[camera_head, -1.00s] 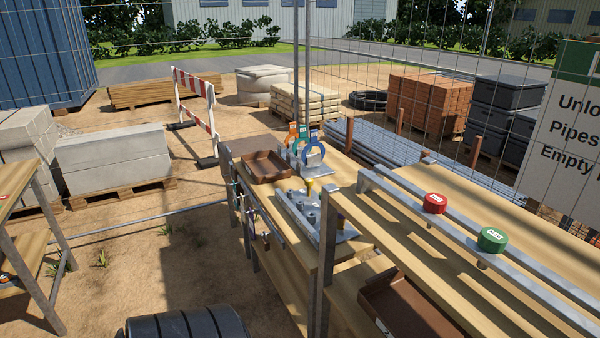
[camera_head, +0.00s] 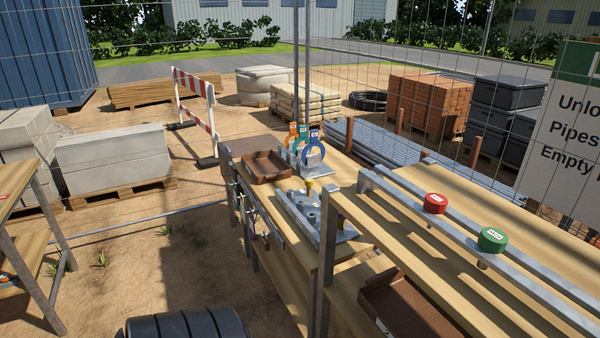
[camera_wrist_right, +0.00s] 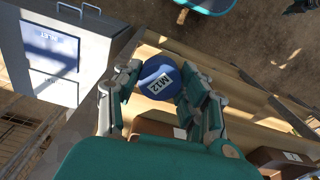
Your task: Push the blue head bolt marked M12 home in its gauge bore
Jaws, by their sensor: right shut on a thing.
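The blue head bolt marked M12 (camera_wrist_right: 160,77) is in the right wrist view, its round head and white label facing the camera. My right gripper (camera_wrist_right: 158,84) has its fingers on both sides of the blue head and is shut on it. The bolt's shank is hidden below the head. A grey block with round bores (camera_head: 308,212) stands on the wooden bench in the head view. It is too small there to tell one bore's mark. My left gripper is not in view, and my right gripper does not show in the head view.
A red-headed bolt (camera_head: 435,203) and a green-headed bolt (camera_head: 493,240) sit in a metal rail on the right bench. Coloured ring gauges (camera_head: 313,153) and a brown tray (camera_head: 267,167) stand behind the block. A grey box marked "INLET" (camera_wrist_right: 88,50) is at the left in the wrist view.

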